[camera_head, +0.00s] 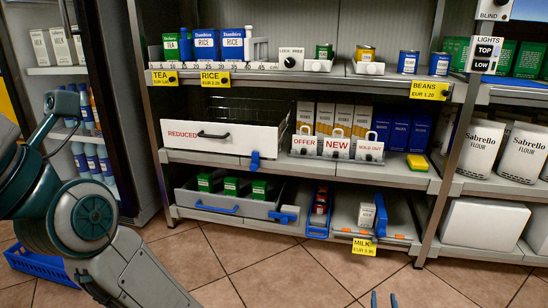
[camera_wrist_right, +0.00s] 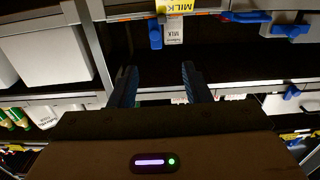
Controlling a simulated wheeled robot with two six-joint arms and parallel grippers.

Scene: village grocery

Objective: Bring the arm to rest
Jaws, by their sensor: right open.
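My right gripper (camera_head: 384,299) shows only as two blue fingertips at the bottom edge of the head view, in front of the shelf's lower right part. The fingers are apart with nothing between them. In the right wrist view, both dark blue fingers of the gripper (camera_wrist_right: 160,82) stand apart and empty, with the dark shelf area behind them. My left arm (camera_head: 85,220), teal and grey, fills the left side of the head view. Its gripper is not in view.
The shelf unit (camera_head: 405,176) faces me, with a REDUCED drawer (camera_head: 199,136), a grey lower drawer (camera_head: 228,206) and a MILK label (camera_head: 364,246). A milk carton (camera_head: 367,215) stands on the bottom level. A blue crate (camera_head: 42,266) is on the floor at left. Tiled floor lies clear in front.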

